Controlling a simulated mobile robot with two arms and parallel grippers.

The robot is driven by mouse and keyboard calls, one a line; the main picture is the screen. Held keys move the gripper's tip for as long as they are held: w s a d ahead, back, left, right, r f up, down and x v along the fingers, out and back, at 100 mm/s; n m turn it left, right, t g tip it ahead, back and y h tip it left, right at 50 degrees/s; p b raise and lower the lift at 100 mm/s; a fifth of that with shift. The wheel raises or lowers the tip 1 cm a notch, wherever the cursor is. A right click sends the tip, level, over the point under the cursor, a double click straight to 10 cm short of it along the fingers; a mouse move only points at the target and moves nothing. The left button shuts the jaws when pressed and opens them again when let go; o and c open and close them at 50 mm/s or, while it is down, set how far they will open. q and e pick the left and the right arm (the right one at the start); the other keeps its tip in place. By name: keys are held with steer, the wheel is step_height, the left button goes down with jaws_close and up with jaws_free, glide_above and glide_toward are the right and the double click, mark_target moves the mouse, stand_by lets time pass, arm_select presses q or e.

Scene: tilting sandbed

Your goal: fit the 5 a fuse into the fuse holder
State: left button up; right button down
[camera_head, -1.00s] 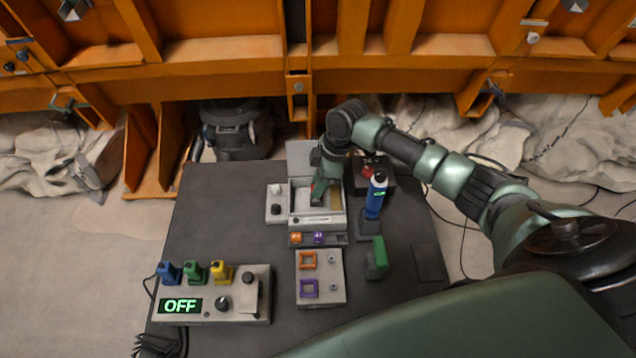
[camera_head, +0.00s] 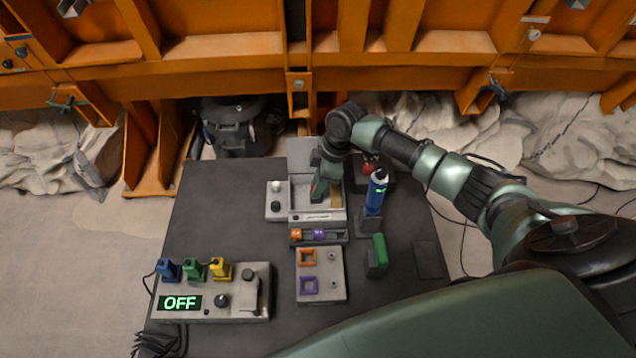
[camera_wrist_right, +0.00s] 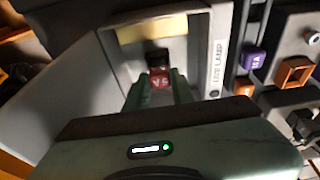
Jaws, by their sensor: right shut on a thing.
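The red 5 A fuse (camera_wrist_right: 160,79) is between the fingers of my right gripper (camera_wrist_right: 160,88), its label upside down in the wrist view. My right gripper also shows in the head view (camera_head: 317,192), reaching down into an open grey box (camera_head: 335,215). A dark block (camera_wrist_right: 157,57), which looks like the fuse holder, sits in the box just beyond the fuse. The fuse overlaps it in view; I cannot tell whether they touch or how far the fuse is in. My left gripper is not in view.
An orange fuse (camera_head: 296,234) and a purple fuse (camera_head: 319,235) stand in a rack in front of the box. The raised lid (camera_head: 301,152) is behind. A blue bottle-like tool (camera_head: 376,193) stands right. A panel reading OFF (camera_head: 180,303) is at front left.

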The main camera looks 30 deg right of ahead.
steer(key=shift+s+f, duration=0.1)
steer(key=shift+f, duration=0.55)
stand_by(0.3)
steer(key=c, duration=0.6)
jaws_free()
steer(key=shift+c, duration=0.2)
steer(key=shift+r, duration=0.15)
step_height(320, 180, up, 8)
steer(key=p, duration=0.7)
